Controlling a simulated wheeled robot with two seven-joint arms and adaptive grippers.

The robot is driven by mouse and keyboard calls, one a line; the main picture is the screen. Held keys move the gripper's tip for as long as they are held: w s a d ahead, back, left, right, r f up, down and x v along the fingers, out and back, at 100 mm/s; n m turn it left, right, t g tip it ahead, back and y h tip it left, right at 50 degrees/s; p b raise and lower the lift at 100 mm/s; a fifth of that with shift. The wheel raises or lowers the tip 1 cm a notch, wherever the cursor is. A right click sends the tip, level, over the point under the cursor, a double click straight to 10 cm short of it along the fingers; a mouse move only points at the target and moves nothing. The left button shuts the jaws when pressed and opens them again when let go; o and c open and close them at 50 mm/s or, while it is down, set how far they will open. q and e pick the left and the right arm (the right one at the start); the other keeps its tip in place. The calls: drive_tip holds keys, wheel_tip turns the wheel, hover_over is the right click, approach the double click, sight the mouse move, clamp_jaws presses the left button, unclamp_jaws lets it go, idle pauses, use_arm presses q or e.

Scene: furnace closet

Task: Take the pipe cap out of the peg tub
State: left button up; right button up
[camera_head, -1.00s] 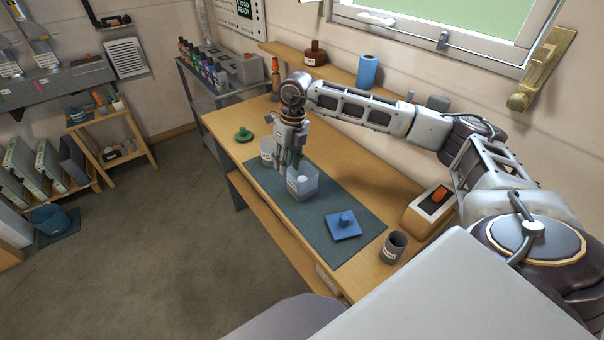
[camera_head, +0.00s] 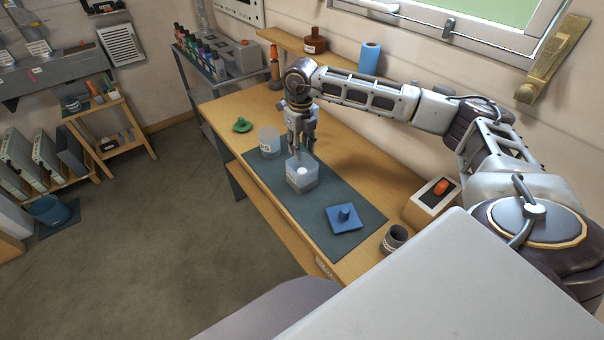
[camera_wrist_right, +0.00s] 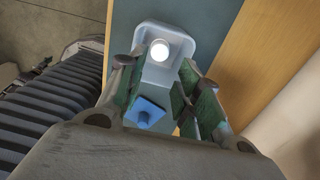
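The peg tub appears to be the translucent, labelled tub (camera_head: 302,183) on the dark mat; it also shows at the top of the right wrist view (camera_wrist_right: 179,32). A white round piece, which looks like the pipe cap (camera_head: 302,171), sits inside it and shows bright in the right wrist view (camera_wrist_right: 160,50). My right gripper (camera_head: 300,150) points down, close above the far side of the tub. Its green-padded fingers (camera_wrist_right: 158,80) are apart with nothing held between them. I cannot tell whether the fingertips touch the rim. My left gripper is not in view.
Another translucent tub (camera_head: 269,141) stands just behind to the left, near a green knobbed lid (camera_head: 242,125). A blue square knobbed lid (camera_head: 345,219) lies on the mat (camera_head: 318,207). A grey cup (camera_head: 395,239) and a box with an orange knob (camera_head: 436,196) are to the right.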

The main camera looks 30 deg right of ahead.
hover_over(302, 170)
wheel_tip(302, 170, down, 5)
drive_tip(key=shift+w+r+p, duration=0.1)
drive_tip(key=shift+r+p, duration=0.1)
drive_tip(key=shift+p, duration=0.1)
drive_tip(key=shift+f, duration=0.75)
drive_tip(key=shift+f+p, duration=0.4)
drive_tip(key=shift+f, duration=0.35)
drive_tip(key=shift+f+p, duration=0.45)
drive_tip(key=shift+f, duration=1.4)
drive_tip(key=c, duration=0.5)
